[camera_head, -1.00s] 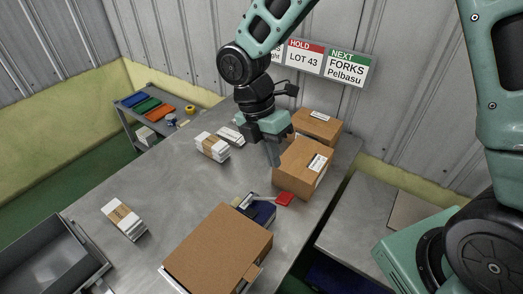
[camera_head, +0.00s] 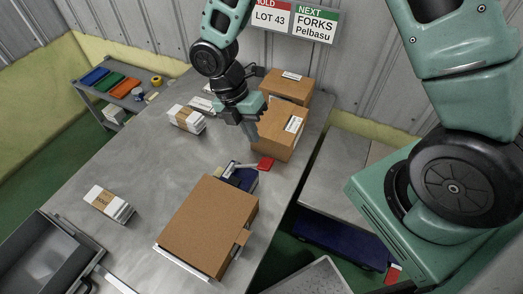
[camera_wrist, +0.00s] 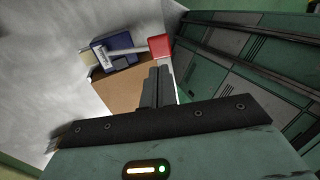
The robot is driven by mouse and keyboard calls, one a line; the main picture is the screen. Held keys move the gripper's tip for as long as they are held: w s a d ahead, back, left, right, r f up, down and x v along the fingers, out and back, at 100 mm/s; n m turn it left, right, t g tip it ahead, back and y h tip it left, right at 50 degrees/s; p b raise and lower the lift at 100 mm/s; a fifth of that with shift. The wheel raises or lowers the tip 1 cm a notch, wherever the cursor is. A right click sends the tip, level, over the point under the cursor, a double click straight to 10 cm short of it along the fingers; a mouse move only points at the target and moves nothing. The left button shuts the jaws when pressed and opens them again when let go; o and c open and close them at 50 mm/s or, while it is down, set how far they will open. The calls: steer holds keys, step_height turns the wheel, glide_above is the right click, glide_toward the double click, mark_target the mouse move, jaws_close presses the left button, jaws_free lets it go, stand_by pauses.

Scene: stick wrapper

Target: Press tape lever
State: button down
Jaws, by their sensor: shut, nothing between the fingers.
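The tape device is a dark blue body (camera_head: 240,180) on the metal table, behind a large cardboard box. Its lever (camera_head: 245,168) is a pale bar ending in a red pad (camera_head: 266,163) on the right. In the wrist view the blue body (camera_wrist: 122,42), the lever and the red pad (camera_wrist: 159,44) show at the top, beyond the fingertips. My gripper (camera_head: 254,142) is shut and empty, pointing down above the table, behind the red pad and beside a cardboard box. In the wrist view its fingers (camera_wrist: 159,72) appear just below the red pad; contact cannot be told.
The large cardboard box (camera_head: 205,228) stands in front of the device. Two more boxes, one nearer (camera_head: 277,133) and one at the back (camera_head: 287,87), stand right of my gripper. White banded stacks (camera_head: 108,204) lie left. The table's middle left is clear.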

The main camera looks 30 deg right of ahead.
mark_target(265, 162)
steer(key=p+x, duration=0.2)
steer(key=x, duration=0.6)
steer(key=shift+f, duration=0.1)
steer(key=shift+f, duration=0.1)
